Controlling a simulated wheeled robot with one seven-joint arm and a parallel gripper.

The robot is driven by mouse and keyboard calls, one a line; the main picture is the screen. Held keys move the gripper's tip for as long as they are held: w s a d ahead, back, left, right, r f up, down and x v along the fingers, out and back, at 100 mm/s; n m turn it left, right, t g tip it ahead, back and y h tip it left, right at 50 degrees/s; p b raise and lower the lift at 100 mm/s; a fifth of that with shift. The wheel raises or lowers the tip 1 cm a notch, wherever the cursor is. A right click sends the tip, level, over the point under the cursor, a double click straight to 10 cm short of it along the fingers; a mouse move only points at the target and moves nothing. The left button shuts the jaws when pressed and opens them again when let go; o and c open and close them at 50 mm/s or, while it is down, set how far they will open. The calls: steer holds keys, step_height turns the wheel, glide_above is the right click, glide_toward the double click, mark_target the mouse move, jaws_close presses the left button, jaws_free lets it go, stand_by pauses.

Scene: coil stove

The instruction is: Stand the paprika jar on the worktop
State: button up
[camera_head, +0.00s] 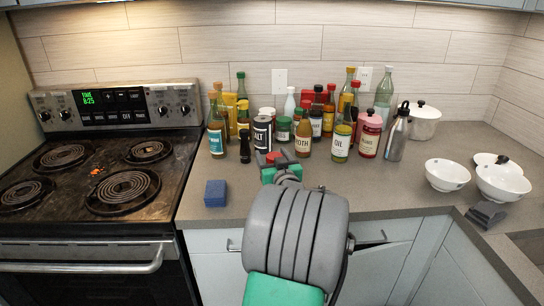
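No label that I can read says paprika, so I cannot tell which jar is the paprika jar. A crowded group of bottles and jars stands on the worktop (385,190) at the back. It includes a dark salt canister (262,134), a broth bottle (303,138), an oil bottle (341,142) and a pink-lidded red jar (369,134). My gripper (279,157) is low in front of the salt canister and broth bottle, pointing away from me. A small red patch shows at its fingertips. My arm hides much of it, so its opening and any hold are unclear.
A blue block (215,193) lies on the worktop at left, beside the coil stove (110,185). A steel bottle (398,135), a white pot (424,121), white bowls (447,175) and a dark grey object (486,215) are at right. The worktop right of my arm is clear.

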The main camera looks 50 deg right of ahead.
steer(key=shift+r, duration=0.15)
steer(key=b+v, duration=0.2)
steer(key=v, duration=1)
